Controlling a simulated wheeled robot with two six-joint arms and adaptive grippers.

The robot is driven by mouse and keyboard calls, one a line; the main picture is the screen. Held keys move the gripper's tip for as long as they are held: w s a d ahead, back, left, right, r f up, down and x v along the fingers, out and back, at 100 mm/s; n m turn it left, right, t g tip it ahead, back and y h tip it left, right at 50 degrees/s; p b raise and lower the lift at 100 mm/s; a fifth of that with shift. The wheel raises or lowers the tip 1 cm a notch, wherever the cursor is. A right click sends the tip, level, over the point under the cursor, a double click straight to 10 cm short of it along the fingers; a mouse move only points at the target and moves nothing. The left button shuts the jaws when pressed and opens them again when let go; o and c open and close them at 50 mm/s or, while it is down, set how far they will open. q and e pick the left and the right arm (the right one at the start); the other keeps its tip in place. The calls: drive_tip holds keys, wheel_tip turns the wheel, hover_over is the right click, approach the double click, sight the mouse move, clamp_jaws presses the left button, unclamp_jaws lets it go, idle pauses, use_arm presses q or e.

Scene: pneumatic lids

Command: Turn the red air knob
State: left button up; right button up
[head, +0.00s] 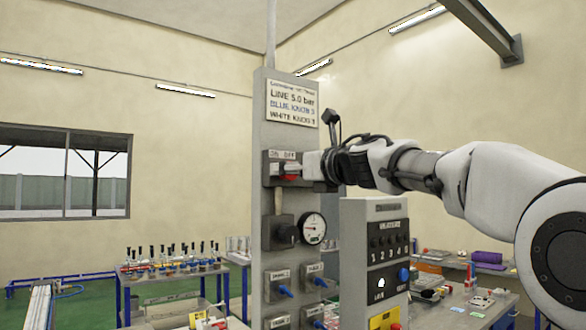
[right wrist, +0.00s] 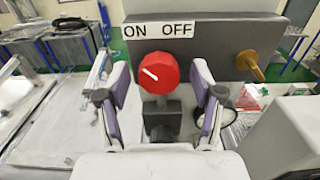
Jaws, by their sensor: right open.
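The red air knob (right wrist: 156,73) sits on a grey valve block under an ON/OFF label (right wrist: 157,30) in the right wrist view. Its white mark slants from upper left to lower right. In the head view the red knob (head: 291,170) is partly hidden by my right gripper (head: 303,167), which reaches it from the right. In the right wrist view my right gripper (right wrist: 160,92) is open, with one purple-grey finger on each side of the knob and visible gaps between. My left gripper is not in view.
The grey panel column (head: 260,130) carries a sign, a pressure gauge (head: 313,228), a black knob (head: 284,233) and several blue-handled valves below. A grey control box (head: 360,214) stands close at right. A brass pin (right wrist: 250,64) sticks out right of the red knob.

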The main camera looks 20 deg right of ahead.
drive_tip(key=shift+s, duration=0.1)
drive_tip(key=c, duration=1.2)
drive_tip(key=shift+o, duration=0.3)
drive_tip(key=m+p, duration=1.1)
drive_tip(key=m, duration=0.7)
drive_tip(key=shift+d, duration=0.1)
drive_tip(key=shift+r, duration=0.1)
